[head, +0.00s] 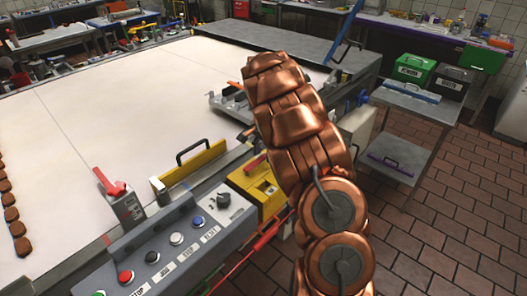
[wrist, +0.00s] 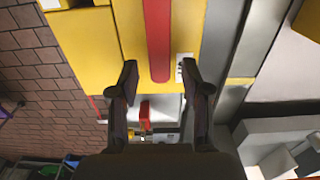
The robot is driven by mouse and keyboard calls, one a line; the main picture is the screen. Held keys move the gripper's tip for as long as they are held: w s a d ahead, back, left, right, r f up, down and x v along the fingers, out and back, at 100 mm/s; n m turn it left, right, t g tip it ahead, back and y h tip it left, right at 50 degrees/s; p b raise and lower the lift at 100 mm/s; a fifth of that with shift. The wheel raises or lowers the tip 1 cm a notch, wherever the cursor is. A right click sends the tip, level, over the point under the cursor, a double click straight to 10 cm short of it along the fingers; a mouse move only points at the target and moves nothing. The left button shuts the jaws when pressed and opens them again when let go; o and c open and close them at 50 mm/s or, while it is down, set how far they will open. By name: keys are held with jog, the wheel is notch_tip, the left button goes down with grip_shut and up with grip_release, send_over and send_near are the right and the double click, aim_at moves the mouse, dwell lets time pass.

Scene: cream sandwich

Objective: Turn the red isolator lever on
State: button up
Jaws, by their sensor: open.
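A long red lever (wrist: 158,38) lies along a yellow housing (wrist: 215,45) in the wrist view, running from the top edge to a rounded end. My gripper (wrist: 159,68) is open, with one dark finger on each side of the lever's rounded end. Whether either finger touches it I cannot tell. In the head view a yellow box (head: 268,198) stands beside the line, with a small red piece (head: 255,162) near its top, partly hidden by my copper arm.
A grey button console (head: 150,252) is at the front left. Another red handle (head: 112,187) stands on a grey post by the white belt (head: 120,105). A yellow guard (head: 195,170) has a black handle. A grey trolley (head: 415,100) is at right; tiled floor lies open.

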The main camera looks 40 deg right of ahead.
jog(key=shift+c, duration=0.4)
grip_shut()
